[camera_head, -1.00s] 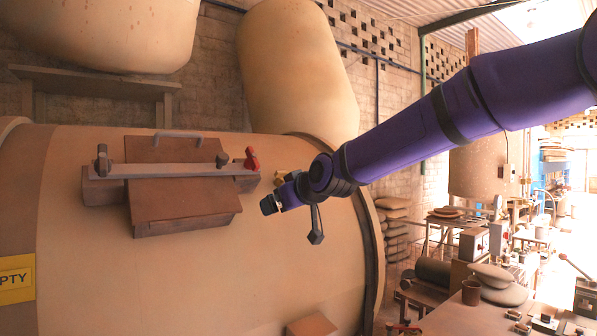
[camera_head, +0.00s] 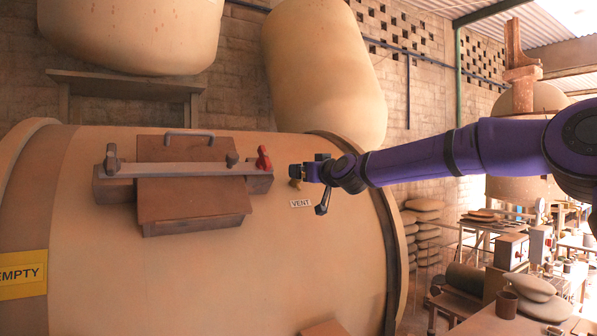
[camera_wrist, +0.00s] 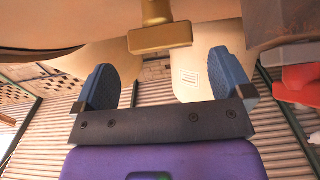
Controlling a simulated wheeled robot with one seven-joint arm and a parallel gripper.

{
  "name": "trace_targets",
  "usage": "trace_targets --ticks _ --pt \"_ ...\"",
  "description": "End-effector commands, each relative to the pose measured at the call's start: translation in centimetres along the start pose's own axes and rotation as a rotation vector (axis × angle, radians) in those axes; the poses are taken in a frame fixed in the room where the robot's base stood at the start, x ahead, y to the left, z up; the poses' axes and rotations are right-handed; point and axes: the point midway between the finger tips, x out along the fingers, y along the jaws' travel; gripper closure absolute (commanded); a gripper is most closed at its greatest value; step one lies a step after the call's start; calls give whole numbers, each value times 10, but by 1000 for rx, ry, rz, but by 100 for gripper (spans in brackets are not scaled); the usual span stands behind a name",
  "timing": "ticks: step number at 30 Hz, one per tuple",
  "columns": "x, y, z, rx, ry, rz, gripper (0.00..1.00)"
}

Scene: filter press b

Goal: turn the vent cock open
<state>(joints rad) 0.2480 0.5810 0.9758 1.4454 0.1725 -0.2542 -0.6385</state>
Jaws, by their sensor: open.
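The brass vent cock (camera_head: 295,184) sits on the upper right of the tan drum, just above the VENT label (camera_head: 300,203). In the wrist view the cock (camera_wrist: 160,37) shows as a brass stem with a wide flat handle at the top centre. My gripper (camera_head: 299,172) is at the cock and partly hides it in the head view. In the wrist view my gripper (camera_wrist: 165,80) is open, its blue finger pads apart. The handle lies across the gap, beyond the fingertips, and nothing is held. Whether a finger touches it I cannot tell.
Left of the cock is a brown hatch (camera_head: 193,200) with a clamp bar and a red lever (camera_head: 263,158). The lever also shows at the wrist view's right edge (camera_wrist: 301,78). A rounded tank (camera_head: 325,70) stands behind. The drum front below is clear.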

Motion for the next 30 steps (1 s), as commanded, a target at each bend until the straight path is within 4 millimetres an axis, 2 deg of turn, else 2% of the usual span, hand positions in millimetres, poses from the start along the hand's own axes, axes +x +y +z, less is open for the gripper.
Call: trace_targets --ticks 6,12,18,27,28,30 --pt "32 -1 1 1 0 -2 2" --pt "54 -1 0 1 -1 -1 2" --pt "64 -1 1 -1 -1 -1 2" --pt "66 -1 1 -1 -1 -1 2" --pt "66 -1 1 -1 -1 -1 4" --pt "66 -1 0 -1 -1 -1 20"
